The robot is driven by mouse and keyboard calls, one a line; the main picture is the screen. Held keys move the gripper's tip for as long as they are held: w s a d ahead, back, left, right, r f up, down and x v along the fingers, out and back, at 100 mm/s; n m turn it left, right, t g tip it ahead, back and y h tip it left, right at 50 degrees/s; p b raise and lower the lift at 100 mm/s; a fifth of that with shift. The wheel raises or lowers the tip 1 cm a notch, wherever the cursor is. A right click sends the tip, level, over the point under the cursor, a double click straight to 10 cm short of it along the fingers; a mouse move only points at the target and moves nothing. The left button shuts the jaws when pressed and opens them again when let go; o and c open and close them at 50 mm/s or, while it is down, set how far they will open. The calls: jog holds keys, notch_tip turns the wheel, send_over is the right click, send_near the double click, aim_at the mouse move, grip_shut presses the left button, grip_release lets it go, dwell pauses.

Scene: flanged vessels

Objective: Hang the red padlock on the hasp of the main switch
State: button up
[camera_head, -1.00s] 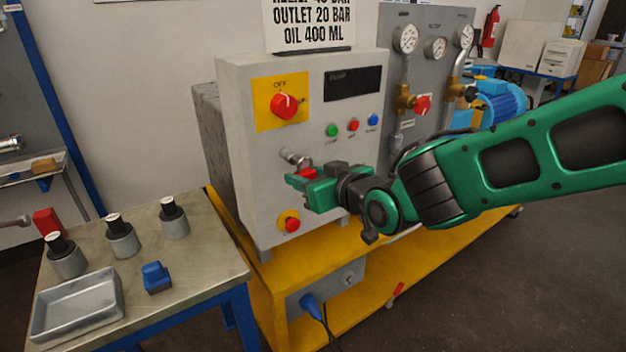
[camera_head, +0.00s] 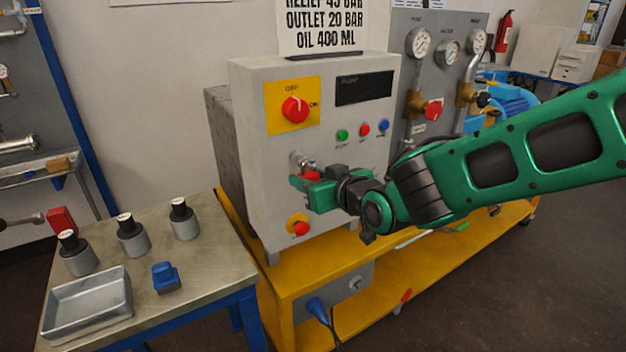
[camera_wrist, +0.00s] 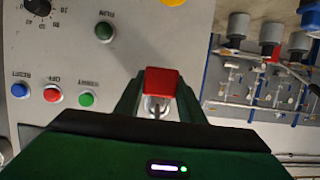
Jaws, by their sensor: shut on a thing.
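The main switch (camera_head: 295,109) is a red knob on a yellow plate at the upper left of the grey cabinet's front. The hasp (camera_head: 299,161) is a small metal fitting lower on that front. My gripper (camera_head: 310,181) is right at the hasp and shut on the red padlock (camera_head: 312,175), mostly hidden by the green fingers. In the wrist view the red padlock (camera_wrist: 161,81) sits between the two fingertips. A shiny metal loop shows beside its body. I cannot tell whether the shackle is through the hasp.
Green, red and blue buttons (camera_head: 363,130) are close above my gripper, and a red stop button (camera_head: 299,227) is below. The bench (camera_head: 215,262) at left holds a metal tray (camera_head: 88,325), a blue block (camera_head: 166,278) and several grey cylinders. Gauges (camera_head: 419,43) stand behind my arm.

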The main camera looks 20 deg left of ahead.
dwell(0.3)
jog(key=o, duration=1.1)
jog(key=shift+o, duration=0.2)
jog(key=shift+d, duration=0.1)
